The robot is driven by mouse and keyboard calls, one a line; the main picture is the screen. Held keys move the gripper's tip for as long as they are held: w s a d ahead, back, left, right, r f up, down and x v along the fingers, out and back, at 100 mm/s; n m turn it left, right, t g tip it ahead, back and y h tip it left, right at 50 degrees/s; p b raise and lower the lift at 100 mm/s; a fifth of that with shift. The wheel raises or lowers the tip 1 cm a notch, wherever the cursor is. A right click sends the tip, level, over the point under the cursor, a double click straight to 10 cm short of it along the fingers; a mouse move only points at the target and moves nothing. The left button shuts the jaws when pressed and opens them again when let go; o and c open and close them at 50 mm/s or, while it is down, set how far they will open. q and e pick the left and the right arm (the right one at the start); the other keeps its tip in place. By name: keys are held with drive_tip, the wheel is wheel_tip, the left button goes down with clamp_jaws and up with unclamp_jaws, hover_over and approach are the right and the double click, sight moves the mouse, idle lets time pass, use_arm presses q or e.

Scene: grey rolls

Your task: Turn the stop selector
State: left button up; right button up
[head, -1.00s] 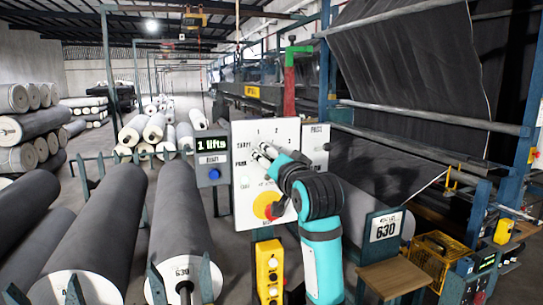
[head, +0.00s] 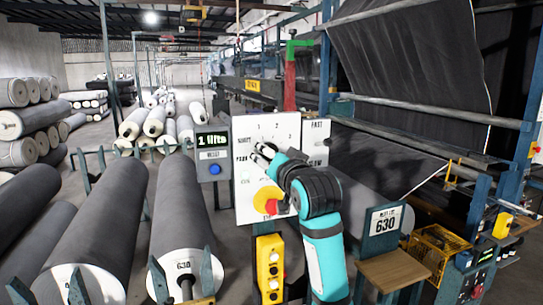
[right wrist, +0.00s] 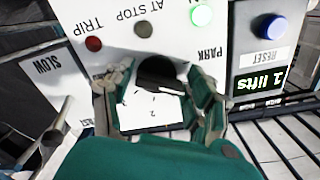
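The white control panel (head: 245,207) faces me in the head view, with position labels around a black round selector knob (right wrist: 158,70). The knob shows in the right wrist view, where the panel's lettering is upside down. My right gripper (head: 260,156) is in front of the panel. Its fingers (right wrist: 160,90) are apart, one on each side of the knob, with no clear contact visible. The knob's pointer is hard to make out. In the head view the gripper hides the knob. My left gripper is not in view.
A red button on a yellow disc (head: 265,199) is low on the panel, close under my right arm. A grey box with a blue reset button (head: 214,169) reads "1 lifts". A yellow pendant (head: 269,262) hangs below. Lamps (right wrist: 201,16) line the panel; one glows green.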

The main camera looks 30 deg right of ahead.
drive_tip(key=shift+o, duration=1.3)
drive_tip(key=shift+r, duration=0.15)
drive_tip(key=shift+s, duration=0.2)
drive_tip(key=v, duration=1.1)
drive_tip(key=shift+s+a, duration=0.15)
drive_tip(key=shift+s, duration=0.2)
